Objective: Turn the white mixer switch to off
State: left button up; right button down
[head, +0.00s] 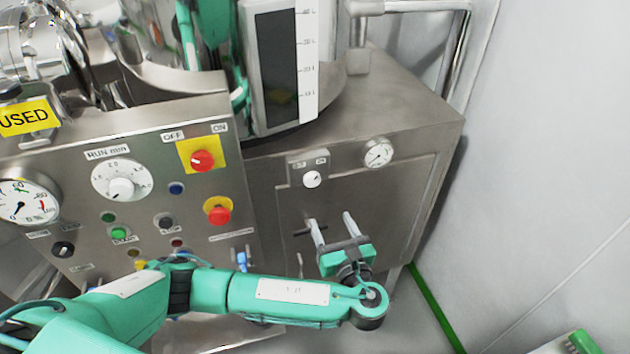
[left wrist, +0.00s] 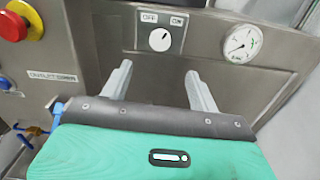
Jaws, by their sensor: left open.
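The white switch (head: 312,179) is a small round knob on a steel plate marked OFF on the left and ON on the right. It also shows in the left wrist view (left wrist: 160,40), where its dark pointer mark leans up and right, towards ON. My left gripper (head: 330,219) is open and empty, just below the switch in the head view. In the left wrist view its two pale fingers (left wrist: 158,70) point towards the panel, with the knob above and between the tips. They are not touching the knob. My right gripper is not in view.
A gauge (head: 379,153) sits right of the switch. The left panel bears a red knob on a yellow plate (head: 202,161), a red stop button (head: 218,211) and a white RUN min dial (head: 121,182).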

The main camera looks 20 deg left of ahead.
aim_at(313, 183)
pick_arm(q)
jog(key=p+x, duration=0.5)
jog(key=x, duration=0.7)
jog(key=shift+a, duration=0.1)
jog(key=shift+w+a, duration=0.3)
jog(key=shift+w, duration=0.25)
jog(key=shift+f, duration=0.1)
jog(key=c, duration=1)
